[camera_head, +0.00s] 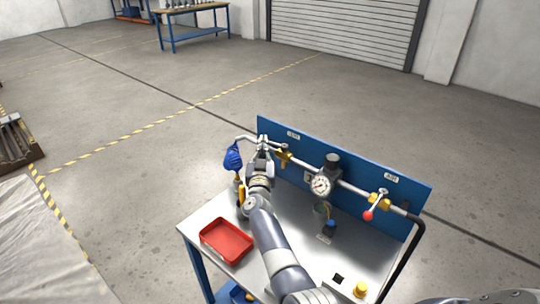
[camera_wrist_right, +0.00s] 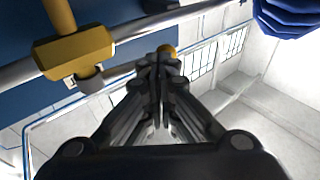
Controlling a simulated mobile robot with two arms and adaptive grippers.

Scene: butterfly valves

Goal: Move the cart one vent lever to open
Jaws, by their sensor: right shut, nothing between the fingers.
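The cart (camera_head: 195,236) carries a blue panel (camera_head: 345,165) with a pipe across it. A brass valve (camera_head: 283,155) sits on the pipe's left part, and a brass valve also shows large at left in the right wrist view (camera_wrist_right: 75,50). A second brass valve (camera_head: 379,201) at the right has a lever with a red ball (camera_head: 367,215). My right gripper (camera_head: 263,145) is at the panel's left end, beside the left valve; its fingers (camera_wrist_right: 158,62) are shut and empty. A small orange-yellow tip (camera_wrist_right: 167,50) shows just beyond them; contact is unclear. The left gripper is out of view.
A gauge (camera_head: 321,185) stands mid-pipe. A blue bundled object (camera_head: 233,157) hangs at the pipe's left end. A red tray (camera_head: 227,240) and a yellow button (camera_head: 361,288) are on the cart top. Panel labels are too small to read surely. Open floor lies beyond the cart.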

